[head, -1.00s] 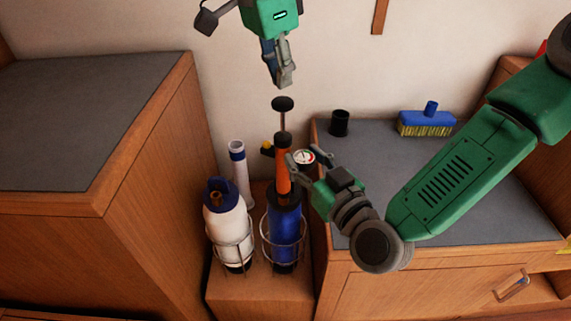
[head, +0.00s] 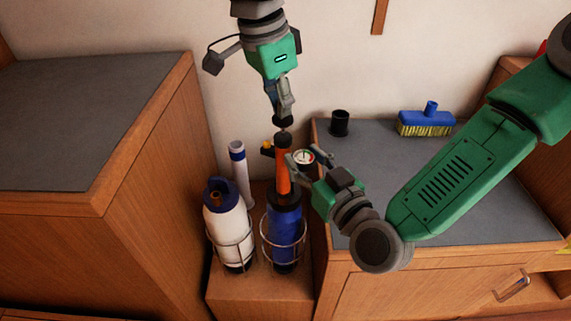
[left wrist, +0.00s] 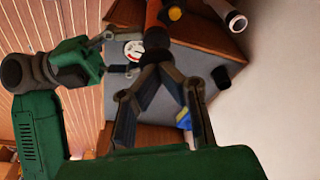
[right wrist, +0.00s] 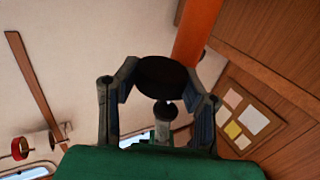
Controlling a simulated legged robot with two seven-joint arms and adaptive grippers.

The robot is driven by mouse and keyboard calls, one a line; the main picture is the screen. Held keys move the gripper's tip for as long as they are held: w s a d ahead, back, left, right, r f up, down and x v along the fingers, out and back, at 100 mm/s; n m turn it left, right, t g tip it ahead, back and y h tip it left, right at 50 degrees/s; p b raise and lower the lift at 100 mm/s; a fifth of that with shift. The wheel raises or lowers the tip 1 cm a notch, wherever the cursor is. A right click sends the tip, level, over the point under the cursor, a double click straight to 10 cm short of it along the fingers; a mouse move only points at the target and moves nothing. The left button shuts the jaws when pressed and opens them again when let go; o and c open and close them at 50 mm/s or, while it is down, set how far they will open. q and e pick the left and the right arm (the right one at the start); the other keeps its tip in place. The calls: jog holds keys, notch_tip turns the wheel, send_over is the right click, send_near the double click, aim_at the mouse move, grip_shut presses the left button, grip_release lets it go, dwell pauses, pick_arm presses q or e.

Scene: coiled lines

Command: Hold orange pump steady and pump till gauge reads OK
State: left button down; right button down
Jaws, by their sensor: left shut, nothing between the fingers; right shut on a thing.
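The orange pump (head: 283,178) stands upright in the wire holder with the blue bottle, and its plunger knob (head: 282,121) is low, with little rod showing. My left gripper (head: 284,113) is shut and empty, its fingertips against the top of the knob; the left wrist view shows the dark knob (left wrist: 155,55) at the fingertips. The right wrist view shows the gauge's dark back (right wrist: 162,76).
A white bottle (head: 226,222) stands in a wire holder (head: 232,252) left of the pump, with a white tube (head: 239,172) behind. A black cup (head: 340,123) and a blue brush (head: 426,122) sit on the right counter (head: 460,190). The left counter (head: 90,110) is bare.

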pick_arm(q)
jog(key=shift+x, duration=0.9)
jog(key=shift+w+d+v, duration=0.1)
jog(key=shift+d+v, duration=0.05)
jog(key=shift+v, duration=1.05)
jog(key=shift+w+d+v, duration=0.1)
jog(key=shift+d+v, duration=0.05)
jog(key=shift+v, duration=1.05)
jog(key=shift+w+d+v, duration=0.1)
jog(key=shift+d+v, duration=0.05)
jog(key=shift+v, duration=1.05)
jog(key=shift+r, duration=0.1)
jog(key=shift+w+d+v, duration=0.1)
jog(key=shift+d+v, duration=0.05)
jog(key=shift+v, duration=0.65)
jog(key=shift+w+d+v, duration=0.1)
jog(key=shift+d+v, duration=0.05)
jog(key=shift+v, duration=0.7)
jog(key=shift+w+d+v, duration=0.1)
jog(key=shift+d+v, duration=0.05)
jog(key=shift+v, duration=0.65)
jog(key=shift+r, duration=0.1)
pick_arm(e)
jog(key=c, duration=0.9)
grip_release()
jog(key=shift+s, duration=0.1)
